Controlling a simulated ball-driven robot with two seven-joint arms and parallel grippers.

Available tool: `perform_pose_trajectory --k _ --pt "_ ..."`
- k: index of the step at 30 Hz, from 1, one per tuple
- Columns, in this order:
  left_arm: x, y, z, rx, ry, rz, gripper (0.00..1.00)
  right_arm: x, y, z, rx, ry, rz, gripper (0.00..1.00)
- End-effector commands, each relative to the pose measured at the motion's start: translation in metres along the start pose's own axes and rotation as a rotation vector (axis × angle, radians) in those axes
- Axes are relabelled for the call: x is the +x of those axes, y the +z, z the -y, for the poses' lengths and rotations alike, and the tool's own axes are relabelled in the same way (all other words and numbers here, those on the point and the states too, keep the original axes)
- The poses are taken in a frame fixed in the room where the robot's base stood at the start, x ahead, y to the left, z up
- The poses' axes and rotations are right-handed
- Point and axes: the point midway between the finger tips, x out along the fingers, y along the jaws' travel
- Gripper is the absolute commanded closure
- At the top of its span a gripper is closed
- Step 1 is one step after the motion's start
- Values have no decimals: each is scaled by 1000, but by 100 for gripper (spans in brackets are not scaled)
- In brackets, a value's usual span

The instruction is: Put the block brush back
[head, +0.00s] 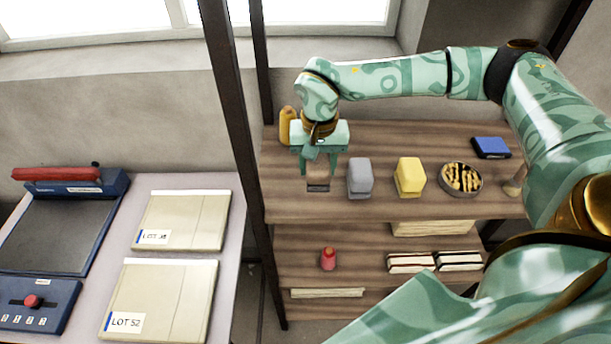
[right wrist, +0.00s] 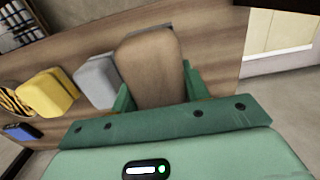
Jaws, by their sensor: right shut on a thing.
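The block brush (head: 318,180) has a brown wooden back and a darker lower part. It is at the left part of the upper wooden shelf (head: 440,206), left of the grey block. My right gripper (head: 319,163) points down and is shut on the brush from above, one finger on each side. In the right wrist view the brush's brown back (right wrist: 150,68) fills the space between the fingers of the right gripper (right wrist: 156,90). Whether its underside touches the shelf board I cannot tell. My left gripper is not in view.
Along the upper shelf are a grey block (head: 360,178), a yellow block (head: 409,177), a round tin (head: 461,179), a blue box (head: 491,147) and a yellow-orange bottle (head: 287,126). A dark post (head: 232,120) stands left of the shelf. A table with folders (head: 182,220) is beyond it.

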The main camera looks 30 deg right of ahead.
Motion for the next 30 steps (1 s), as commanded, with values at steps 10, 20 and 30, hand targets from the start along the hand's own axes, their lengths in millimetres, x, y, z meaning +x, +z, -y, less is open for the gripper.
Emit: perform_pose_trajectory --k 10,20,30 --pt "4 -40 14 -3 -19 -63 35 35 -19 24 -3 -2 -1 76" --pt "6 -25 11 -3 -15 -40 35 67 -21 24 -3 -3 -1 76" --pt "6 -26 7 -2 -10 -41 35 69 -20 24 -3 -2 -1 33"
